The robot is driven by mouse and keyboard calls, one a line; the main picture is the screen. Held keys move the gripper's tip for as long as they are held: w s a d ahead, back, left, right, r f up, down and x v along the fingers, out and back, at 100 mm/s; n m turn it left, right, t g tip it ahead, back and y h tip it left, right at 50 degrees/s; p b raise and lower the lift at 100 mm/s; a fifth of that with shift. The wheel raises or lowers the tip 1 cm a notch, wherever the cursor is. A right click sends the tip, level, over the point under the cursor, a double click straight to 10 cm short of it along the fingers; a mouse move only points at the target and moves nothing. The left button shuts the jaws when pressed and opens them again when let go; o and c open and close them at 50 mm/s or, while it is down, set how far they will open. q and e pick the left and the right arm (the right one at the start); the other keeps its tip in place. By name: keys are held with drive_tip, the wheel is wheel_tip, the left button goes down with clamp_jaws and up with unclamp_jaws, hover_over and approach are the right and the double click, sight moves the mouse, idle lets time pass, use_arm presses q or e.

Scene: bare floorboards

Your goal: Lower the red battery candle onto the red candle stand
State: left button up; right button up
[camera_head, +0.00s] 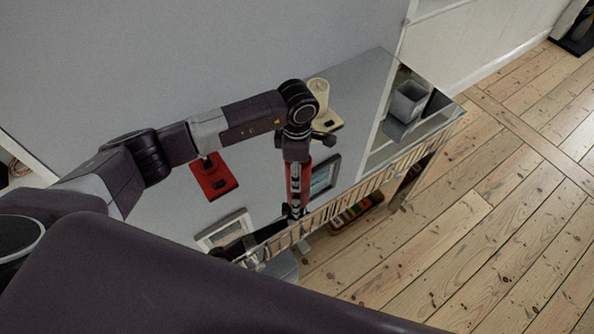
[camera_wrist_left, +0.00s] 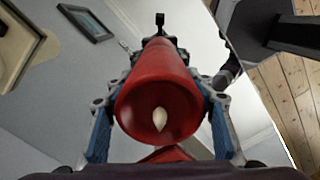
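The red battery candle (camera_wrist_left: 152,92) is held between the blue-padded fingers of my left gripper (camera_wrist_left: 162,80), with its pale flame tip facing the wrist camera. In the head view my left gripper (camera_head: 297,185) points down over the front part of the table, and red from the candle shows between its fingers. The red candle stand (camera_head: 213,178) lies on the table to the left of the gripper, apart from it. In the wrist view a red patch, seemingly the stand (camera_wrist_left: 166,155), shows partly hidden behind the candle.
A cream candle on a pale stand (camera_head: 320,97) is behind my left wrist. A grey cup (camera_head: 408,101) is at the right end of the glossy table (camera_head: 345,85).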

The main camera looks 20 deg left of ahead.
use_arm(q)
drive_tip(key=c, duration=0.6)
drive_tip(key=shift+o, duration=0.2)
drive_tip(key=shift+r+p, duration=0.4)
drive_tip(key=shift+r, duration=0.2)
drive_tip(key=shift+r+p, duration=0.8)
drive_tip(key=shift+r, duration=1.1)
use_arm(e)
drive_tip(key=r, duration=0.3)
drive_tip(key=shift+a, duration=0.2)
